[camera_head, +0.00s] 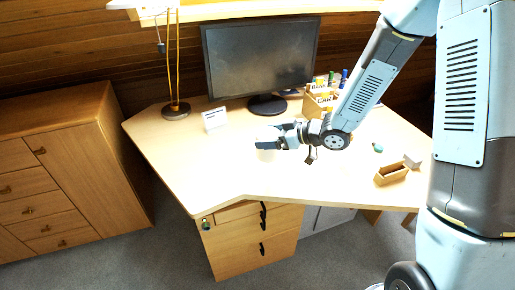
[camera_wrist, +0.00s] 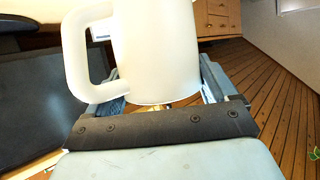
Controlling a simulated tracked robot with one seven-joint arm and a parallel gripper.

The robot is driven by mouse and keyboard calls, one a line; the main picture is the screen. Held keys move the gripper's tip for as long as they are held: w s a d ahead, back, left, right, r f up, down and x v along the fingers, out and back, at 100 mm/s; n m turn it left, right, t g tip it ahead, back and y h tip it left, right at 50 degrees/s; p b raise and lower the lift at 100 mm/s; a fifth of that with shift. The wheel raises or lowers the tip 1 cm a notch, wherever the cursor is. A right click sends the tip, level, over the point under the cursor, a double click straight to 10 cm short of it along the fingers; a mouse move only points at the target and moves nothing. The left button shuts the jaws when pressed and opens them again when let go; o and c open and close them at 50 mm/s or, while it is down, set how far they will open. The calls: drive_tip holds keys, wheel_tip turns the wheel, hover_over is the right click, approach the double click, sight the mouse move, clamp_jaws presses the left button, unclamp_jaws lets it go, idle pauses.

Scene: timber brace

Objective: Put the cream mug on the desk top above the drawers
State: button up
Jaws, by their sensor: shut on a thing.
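The cream mug (camera_wrist: 160,50) fills the upper middle of the wrist view, with its handle to the left. My gripper (camera_wrist: 165,100) is shut on it, with a finger on either side of its body. In the head view the mug (camera_head: 265,144) is a small pale shape at the tip of my gripper (camera_head: 272,137), over the middle of the desk top (camera_head: 215,165). I cannot tell whether the mug touches the desk top. The drawers (camera_head: 250,245) are below the desk's front edge.
A monitor (camera_head: 260,58), a lamp (camera_head: 175,108) and a small white card (camera_head: 214,118) stand at the back. A pen organiser (camera_head: 318,103) is behind my arm. A small wooden box (camera_head: 391,174) lies to the right. The desk's front left is clear.

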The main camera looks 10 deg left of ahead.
sight(260, 135)
drive_tip(key=a, duration=0.1)
drive_tip(key=w+a+f, duration=0.1)
drive_tip(key=w+a, duration=0.1)
drive_tip(key=shift+a+f, duration=0.1)
drive_tip(key=shift+f, duration=0.25)
drive_tip(key=shift+w+a+f, duration=0.5)
drive_tip(key=shift+a+f, duration=0.1)
drive_tip(key=shift+f, duration=0.85)
drive_tip(key=shift+w+a+f, duration=0.55)
drive_tip(key=shift+a+f, duration=0.1)
drive_tip(key=shift+f, duration=0.85)
drive_tip(key=shift+w+a+f, duration=0.5)
drive_tip(key=shift+a+f, duration=0.1)
drive_tip(key=shift+f, duration=0.85)
drive_tip(key=o, duration=1)
drive_tip(key=shift+f, duration=0.1)
drive_tip(key=v, duration=1.2)
drive_tip(key=shift+d, duration=0.1)
